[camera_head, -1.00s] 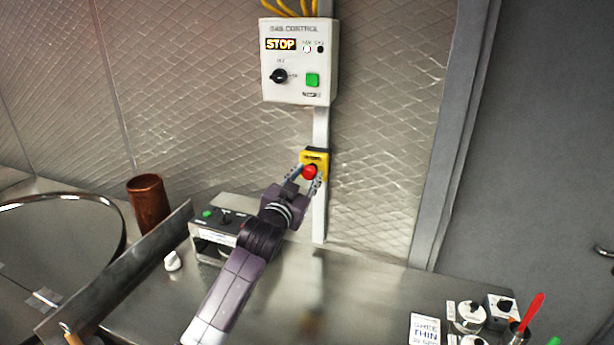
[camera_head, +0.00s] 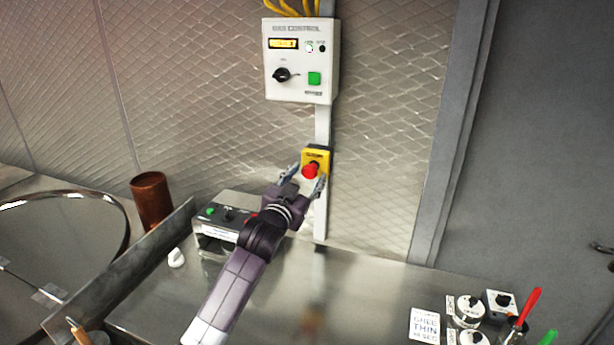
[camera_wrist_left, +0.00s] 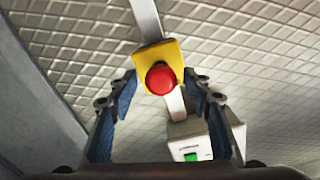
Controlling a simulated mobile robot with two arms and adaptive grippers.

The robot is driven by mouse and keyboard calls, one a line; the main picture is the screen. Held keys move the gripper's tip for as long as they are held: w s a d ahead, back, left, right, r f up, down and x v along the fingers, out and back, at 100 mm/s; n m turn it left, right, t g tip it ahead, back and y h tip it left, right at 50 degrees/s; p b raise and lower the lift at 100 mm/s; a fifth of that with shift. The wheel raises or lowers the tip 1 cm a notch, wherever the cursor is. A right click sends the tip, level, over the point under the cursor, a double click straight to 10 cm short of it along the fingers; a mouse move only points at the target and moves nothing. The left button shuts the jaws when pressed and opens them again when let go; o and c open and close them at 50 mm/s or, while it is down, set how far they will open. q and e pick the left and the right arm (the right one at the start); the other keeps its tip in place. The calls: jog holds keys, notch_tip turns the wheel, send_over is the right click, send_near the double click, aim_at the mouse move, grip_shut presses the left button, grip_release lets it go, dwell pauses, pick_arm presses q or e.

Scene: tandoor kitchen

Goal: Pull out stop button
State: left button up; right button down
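The red stop button (camera_head: 310,171) sits on a yellow box (camera_head: 322,156) on the wall, below the gas control panel. In the left wrist view the red button (camera_wrist_left: 160,79) shows in front of the yellow box (camera_wrist_left: 172,50). My left gripper (camera_head: 305,180) is open, its fingers spread to either side of the button. In the left wrist view the fingers (camera_wrist_left: 160,100) stand apart with a gap to the button and do not touch it. My right gripper is not in view.
The gas control panel (camera_head: 301,98) hangs above; its display now shows dim yellow text. A control box (camera_head: 222,232), a copper cup (camera_head: 150,200) and a metal rail (camera_head: 120,270) stand on the left of the steel counter (camera_head: 350,290). Small jars (camera_head: 468,308) stand at right.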

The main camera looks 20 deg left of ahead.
pick_arm(q)
jog(key=shift+s, duration=0.4)
jog(key=s, duration=1.1)
jog(key=shift+a, duration=0.2)
jog(key=shift+s, duration=0.1)
